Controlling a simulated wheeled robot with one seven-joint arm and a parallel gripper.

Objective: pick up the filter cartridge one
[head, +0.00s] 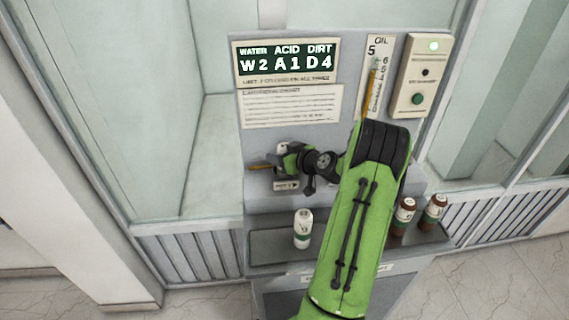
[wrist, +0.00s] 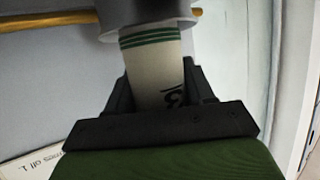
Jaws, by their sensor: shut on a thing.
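My gripper (wrist: 160,85) is shut on a white cartridge (wrist: 152,62) with green stripes and a dark mark that looks like a 3. The cartridge's far end meets a grey round collar (wrist: 148,18); I cannot tell how far inside it sits. In the head view my gripper (head: 285,158) is in front of the panel, above a small label, and mostly hides what it holds. A white cartridge (head: 303,229) with a green band stands upright on the shelf. Two brown cartridges, one nearer (head: 403,216) and one farther right (head: 433,213), also stand there.
The shelf (head: 270,245) runs below the panel, and my green arm covers its middle. A lit display (head: 286,61) reads W2 A1 D4. An oil gauge (head: 377,75) and a button box (head: 421,75) are at upper right. A brass rod (wrist: 45,20) passes near the collar.

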